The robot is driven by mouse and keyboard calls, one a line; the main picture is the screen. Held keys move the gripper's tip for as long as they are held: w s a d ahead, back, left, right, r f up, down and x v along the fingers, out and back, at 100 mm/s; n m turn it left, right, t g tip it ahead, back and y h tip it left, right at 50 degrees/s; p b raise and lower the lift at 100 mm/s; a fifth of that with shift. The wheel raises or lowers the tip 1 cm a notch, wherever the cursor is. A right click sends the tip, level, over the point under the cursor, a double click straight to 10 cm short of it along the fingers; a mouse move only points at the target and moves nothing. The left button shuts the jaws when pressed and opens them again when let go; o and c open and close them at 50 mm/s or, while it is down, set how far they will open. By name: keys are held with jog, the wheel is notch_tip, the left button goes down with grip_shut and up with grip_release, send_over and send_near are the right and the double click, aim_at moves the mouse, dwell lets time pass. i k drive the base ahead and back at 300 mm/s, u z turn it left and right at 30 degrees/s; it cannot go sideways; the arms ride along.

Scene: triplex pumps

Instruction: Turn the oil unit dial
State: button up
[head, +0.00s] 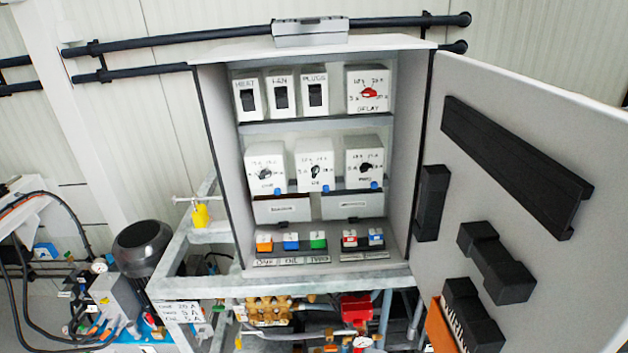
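An open grey cabinet (222,150) stands in front of me. Its middle shelf holds a row of three white units with black dials: a left dial (265,178), a middle dial (315,171) and a right dial (365,168). Amp marks surround each dial. The small lettering below the middle dial looks like "OIL", but it is too small to be sure. The exact setting of each knob is hard to read. My gripper is not in view, and nothing touches the dials.
Above are switch units (281,96) and a red delay dial (369,92). Below are several coloured terminals (291,242). The cabinet door (400,220) is swung open to the right, with black blocks on it. A label plate (180,311) with amp values hangs at lower left.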

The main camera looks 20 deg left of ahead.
aim_at(315, 170)
jog(key=z, duration=0.05)
jog(key=i, duration=1)
jog(key=u, duration=0.05)
